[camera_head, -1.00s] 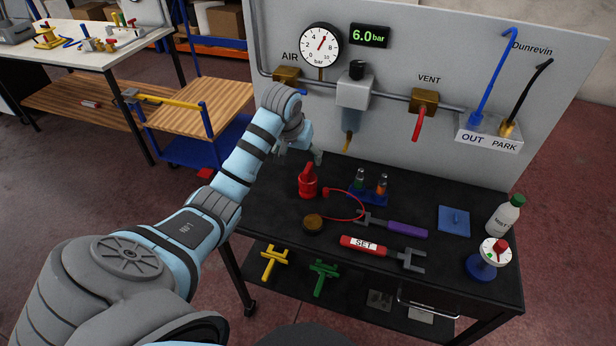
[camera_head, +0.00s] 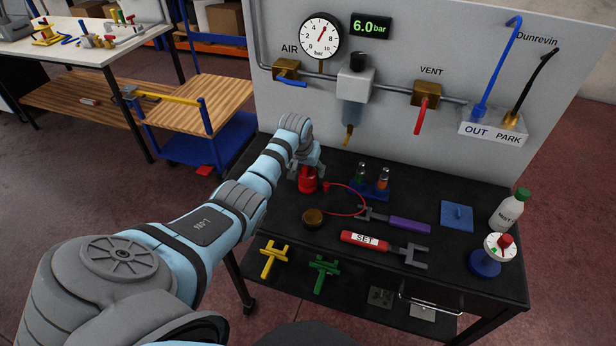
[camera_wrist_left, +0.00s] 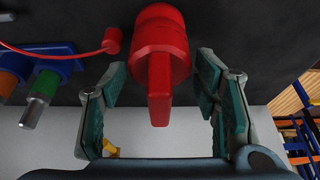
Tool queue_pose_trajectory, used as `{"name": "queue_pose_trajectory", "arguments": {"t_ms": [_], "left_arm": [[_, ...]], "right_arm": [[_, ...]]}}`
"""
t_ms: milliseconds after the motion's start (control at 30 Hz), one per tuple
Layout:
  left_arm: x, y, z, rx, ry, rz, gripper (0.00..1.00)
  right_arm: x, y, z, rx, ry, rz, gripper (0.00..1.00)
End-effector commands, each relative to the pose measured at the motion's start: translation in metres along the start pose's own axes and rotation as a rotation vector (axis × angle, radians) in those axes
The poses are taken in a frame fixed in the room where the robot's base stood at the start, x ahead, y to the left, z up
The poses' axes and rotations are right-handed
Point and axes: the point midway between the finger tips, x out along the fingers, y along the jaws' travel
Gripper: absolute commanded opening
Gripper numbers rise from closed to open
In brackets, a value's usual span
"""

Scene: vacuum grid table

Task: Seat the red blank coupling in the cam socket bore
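The red blank coupling (camera_head: 307,184) stands on the black table top near its left back edge, partly covered by my left gripper. In the left wrist view the coupling (camera_wrist_left: 160,55) shows a round body and a flat tab pointing at the gripper. My left gripper (camera_head: 305,172) is open around it; in the wrist view its fingers (camera_wrist_left: 157,82) lie on both sides of the tab with gaps. I cannot surely pick out the cam socket bore; a round brass-and-dark piece (camera_head: 313,218) sits in front of the coupling. My right gripper is not in view.
A red cord (camera_head: 352,188) loops right of the coupling. A blue stand (camera_head: 371,191) with small cylinders is close behind. A purple-handled fork tool (camera_head: 408,225) and red SET tool (camera_head: 366,239) lie to the right. The panel with gauge (camera_head: 320,36) and valves rises behind.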

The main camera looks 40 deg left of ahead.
Motion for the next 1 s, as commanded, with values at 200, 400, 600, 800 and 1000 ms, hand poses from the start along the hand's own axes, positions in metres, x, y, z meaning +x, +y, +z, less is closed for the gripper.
{"name": "queue_pose_trajectory", "arguments": {"t_ms": [200, 400, 600, 800, 1000], "left_arm": [[0.000, 0.000, 0.000, 0.000, 0.000, 0.000, 0.15], [-0.001, 0.000, 0.000, 0.000, 0.001, 0.000, 0.03], [-0.010, 0.000, -0.005, -0.001, 0.003, 0.000, 0.03], [-0.052, 0.000, -0.024, 0.000, 0.007, 0.001, 0.03], [-0.124, 0.000, -0.053, -0.001, 0.008, 0.001, 0.03]], "right_arm": [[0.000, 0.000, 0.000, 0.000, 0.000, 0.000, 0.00], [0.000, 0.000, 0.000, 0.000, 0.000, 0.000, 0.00], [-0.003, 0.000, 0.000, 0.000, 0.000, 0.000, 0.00], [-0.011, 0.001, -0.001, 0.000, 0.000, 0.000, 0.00], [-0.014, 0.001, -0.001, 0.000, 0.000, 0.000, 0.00]]}}
